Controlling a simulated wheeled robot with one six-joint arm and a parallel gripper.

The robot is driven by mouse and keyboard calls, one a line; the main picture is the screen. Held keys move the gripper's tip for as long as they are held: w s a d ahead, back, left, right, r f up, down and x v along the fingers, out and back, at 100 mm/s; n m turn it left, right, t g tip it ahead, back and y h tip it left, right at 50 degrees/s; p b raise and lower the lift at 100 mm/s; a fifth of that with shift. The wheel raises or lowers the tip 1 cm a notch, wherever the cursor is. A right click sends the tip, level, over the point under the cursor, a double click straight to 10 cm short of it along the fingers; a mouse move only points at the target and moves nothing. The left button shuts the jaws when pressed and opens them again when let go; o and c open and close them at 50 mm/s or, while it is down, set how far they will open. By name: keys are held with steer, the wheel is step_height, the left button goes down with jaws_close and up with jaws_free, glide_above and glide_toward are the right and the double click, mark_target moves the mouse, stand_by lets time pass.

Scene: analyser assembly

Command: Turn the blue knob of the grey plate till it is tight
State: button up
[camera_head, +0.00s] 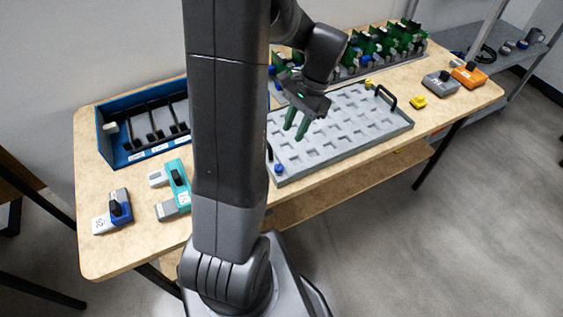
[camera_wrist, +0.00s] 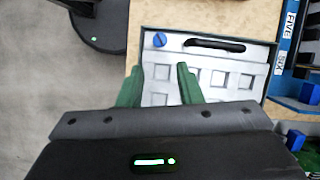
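The grey plate (camera_head: 345,133) lies on the wooden table, with rows of square pockets and a black handle at each short end. Its blue knob (camera_head: 279,168) sits at the near left corner. In the wrist view the blue knob (camera_wrist: 159,40) shows beside a black handle (camera_wrist: 215,45), with a slot line across its top. My gripper (camera_head: 295,132) has two green fingers pointing down above the plate's left part, apart from the knob. In the wrist view my gripper (camera_wrist: 159,68) is open and empty, and the knob appears beyond the gap between the fingertips.
A blue rack (camera_head: 125,150) stands at the left, with a teal module (camera_head: 177,180) and a blue-grey module (camera_head: 118,210) in front. Green boards (camera_head: 375,48) line the back.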

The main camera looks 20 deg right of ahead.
mark_target(279, 166)
steer(key=x, duration=1.2)
steer(key=shift+f, duration=0.1)
jaws_close()
steer(key=shift+s+m+t, duration=0.1)
steer(key=shift+m+t, duration=0.5)
steer(key=shift+m, duration=1)
steer(key=shift+s+m+t, duration=0.1)
steer(key=shift+m+t, duration=0.5)
steer(key=shift+m, duration=1)
jaws_free()
